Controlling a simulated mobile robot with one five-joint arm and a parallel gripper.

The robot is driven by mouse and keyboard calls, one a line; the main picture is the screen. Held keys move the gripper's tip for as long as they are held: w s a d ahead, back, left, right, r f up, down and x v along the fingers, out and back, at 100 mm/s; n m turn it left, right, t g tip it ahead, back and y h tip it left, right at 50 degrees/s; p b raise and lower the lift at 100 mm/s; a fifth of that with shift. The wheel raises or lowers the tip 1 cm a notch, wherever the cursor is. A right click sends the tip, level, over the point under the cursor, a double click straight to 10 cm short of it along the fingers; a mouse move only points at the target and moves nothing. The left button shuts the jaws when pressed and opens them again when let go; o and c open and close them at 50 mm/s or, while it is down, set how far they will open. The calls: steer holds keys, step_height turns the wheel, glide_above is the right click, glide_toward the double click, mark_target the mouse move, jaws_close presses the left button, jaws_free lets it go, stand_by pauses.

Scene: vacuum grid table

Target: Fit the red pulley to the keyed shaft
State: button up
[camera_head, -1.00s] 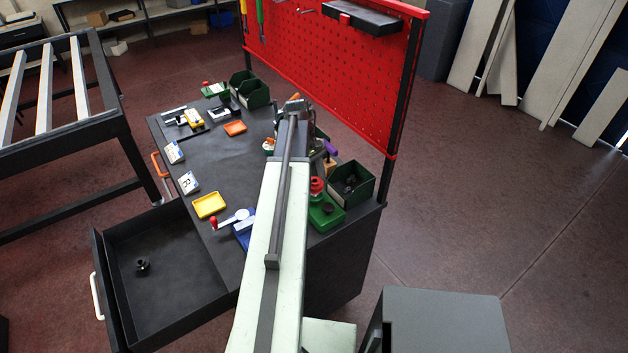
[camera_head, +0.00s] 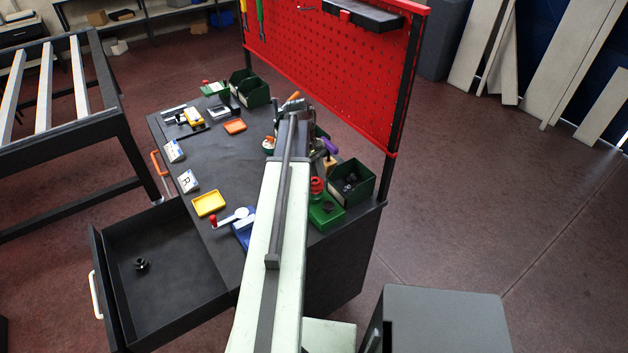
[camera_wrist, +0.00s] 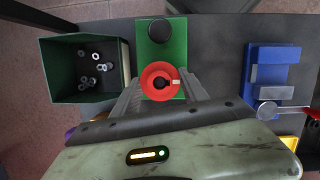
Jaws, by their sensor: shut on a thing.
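The red pulley (camera_wrist: 153,71) sits between the fingers of my gripper (camera_wrist: 160,81) in the wrist view, seen from above. My gripper is shut on it. A dark round centre shows in the pulley, with a small pale mark at its right; whether this is the keyed shaft in the bore I cannot tell. The pulley is over the lower end of a green base (camera_wrist: 173,50), which has a black disc (camera_wrist: 159,31) at its other end. In the head view the red pulley (camera_head: 316,186) shows at the back of the green base (camera_head: 333,218); my arm hides the gripper.
A green bin (camera_wrist: 49,71) with several small metal parts stands close left of the base in the wrist view. A blue fixture (camera_wrist: 262,57) with a crank stands at the right. In the head view, a yellow tray (camera_head: 209,204) and an open drawer (camera_head: 165,300) lie left.

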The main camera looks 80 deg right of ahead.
steer(key=o, duration=1.6)
steer(key=shift+a, duration=0.1)
steer(key=p+v, duration=0.7)
steer(key=v, duration=0.1)
steer(key=shift+s+p, duration=0.1)
steer(key=shift+p, duration=0.3)
steer(key=shift+f, duration=0.1)
